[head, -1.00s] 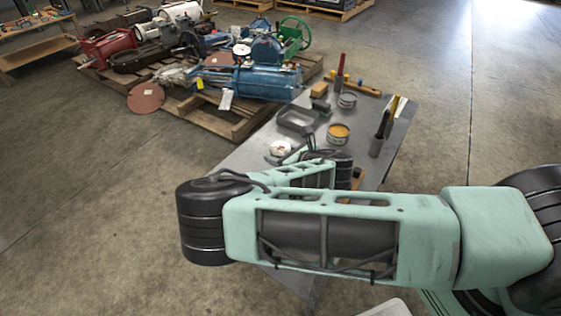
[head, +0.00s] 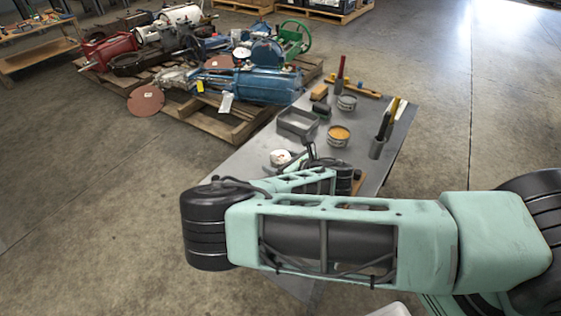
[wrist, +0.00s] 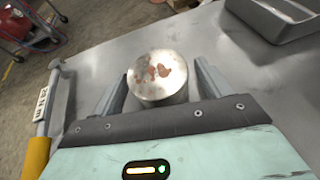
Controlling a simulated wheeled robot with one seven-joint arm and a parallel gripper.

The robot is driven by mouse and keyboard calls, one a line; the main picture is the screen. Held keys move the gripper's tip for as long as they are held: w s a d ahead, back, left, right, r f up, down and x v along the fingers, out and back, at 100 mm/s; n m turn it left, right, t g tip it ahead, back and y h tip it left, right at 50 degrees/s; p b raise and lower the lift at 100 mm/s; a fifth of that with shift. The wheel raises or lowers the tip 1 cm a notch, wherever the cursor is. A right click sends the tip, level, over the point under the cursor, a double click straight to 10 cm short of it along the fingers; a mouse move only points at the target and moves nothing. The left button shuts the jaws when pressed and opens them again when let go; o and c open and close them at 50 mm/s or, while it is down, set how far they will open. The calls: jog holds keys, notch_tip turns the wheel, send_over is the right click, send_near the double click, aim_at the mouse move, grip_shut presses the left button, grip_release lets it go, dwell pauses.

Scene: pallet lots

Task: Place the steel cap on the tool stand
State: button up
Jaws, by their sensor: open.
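The steel cap (head: 280,158) is a short, pale metal cylinder on the left part of the grey table. In the wrist view the steel cap (wrist: 157,70) stands upright, with reddish-brown patches on its top. My gripper (wrist: 158,78) is open, with one finger on each side of the cap; gaps show, so it is not clasped. In the head view my gripper (head: 301,157) is small and partly hidden by my arm, right beside the cap. A dark grey upright holder (head: 377,149) with long tools in it, seemingly the tool stand, is near the table's right edge.
A grey tray (head: 297,121) lies beyond the cap. An orange-topped tin (head: 339,134), another tin (head: 347,102), a wooden block (head: 319,92) and a red-handled tool (head: 340,72) stand farther back. A yellow-handled torque wrench (wrist: 40,125) lies left of my gripper.

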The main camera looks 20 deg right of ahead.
jog(key=p+v, duration=0.2)
jog(key=v, duration=0.9)
jog(key=shift+s+d+r, duration=0.15)
jog(key=shift+s+r, duration=0.05)
